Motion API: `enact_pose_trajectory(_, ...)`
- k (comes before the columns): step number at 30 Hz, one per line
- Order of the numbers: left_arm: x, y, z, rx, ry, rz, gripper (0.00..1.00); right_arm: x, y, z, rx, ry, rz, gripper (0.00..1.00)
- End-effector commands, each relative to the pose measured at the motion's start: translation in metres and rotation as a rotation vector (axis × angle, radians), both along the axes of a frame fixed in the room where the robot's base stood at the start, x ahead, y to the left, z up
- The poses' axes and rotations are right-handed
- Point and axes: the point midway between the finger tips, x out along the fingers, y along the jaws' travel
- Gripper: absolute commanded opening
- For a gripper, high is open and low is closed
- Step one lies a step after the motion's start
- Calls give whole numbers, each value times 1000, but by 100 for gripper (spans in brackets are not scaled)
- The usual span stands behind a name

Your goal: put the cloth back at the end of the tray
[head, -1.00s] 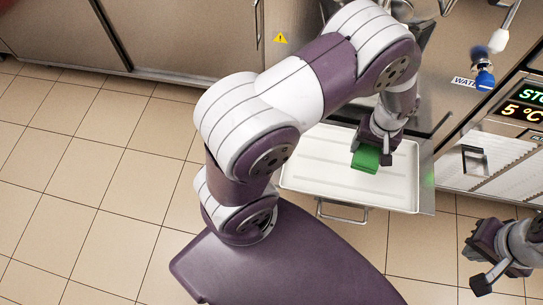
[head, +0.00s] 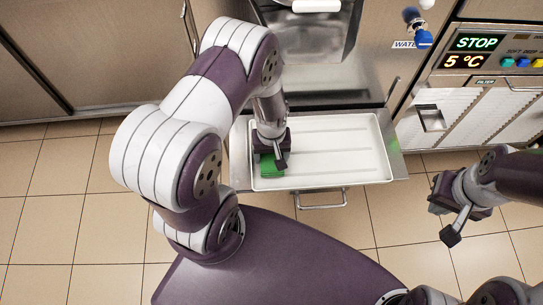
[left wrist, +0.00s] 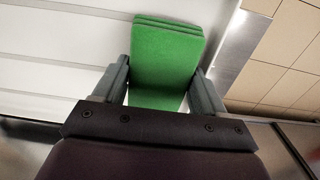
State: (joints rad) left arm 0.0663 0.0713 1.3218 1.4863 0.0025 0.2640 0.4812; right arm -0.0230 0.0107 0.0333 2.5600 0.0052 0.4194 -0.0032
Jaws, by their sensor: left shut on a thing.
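The green cloth (head: 270,166), folded in layers, is held in my left gripper (head: 271,152) at the left end of the white tray (head: 345,172). My left gripper hides part of the cloth in the head view. My right gripper (head: 440,205) hangs at the right, away from the tray, and its fingers are too small to read.
The tray lies on a steel shelf (head: 398,160) below the steel machine front. A handle (head: 322,205) juts out in front. A control panel (head: 490,52) and a blue-tipped water nozzle (head: 423,40) are at the upper right. The rest of the tray is empty.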

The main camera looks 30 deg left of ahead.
Motion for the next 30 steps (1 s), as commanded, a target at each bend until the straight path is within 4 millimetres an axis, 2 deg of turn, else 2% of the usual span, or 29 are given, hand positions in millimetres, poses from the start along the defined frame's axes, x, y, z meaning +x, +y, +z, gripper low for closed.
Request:
enact_pose_trajectory(1, 0, 0, -11, 0, 0, 0, 43, 0, 0, -6, 0, 0, 0, 0)
enact_pose_trajectory(11, 0, 0, -13, 1, -1, 0, 43, 0, 0, -6, 0, 0, 0, 0)
enact_pose_trajectory(12, 1, 0, -13, 0, -1, 0, 78, 0, 0, -5, 0, 0, 0, 0)
enact_pose_trajectory(13, 1, 0, -13, 0, -1, 0, 82, 0, 0, -5, 0, 0, 0, 0)
enact_pose_trajectory(22, 1, 0, -11, 0, -1, 0, 82, 0, 0, -4, 0, 0, 0, 0)
enact_pose_trajectory(26, 1, 0, 9, 0, -2, 0, 82, 0, 0, 5, 0, 0, 0, 0)
enact_pose_trajectory(30, 1, 0, 48, 0, -4, 0, 82, 0, 0, 19, 0, 0, 0, 0)
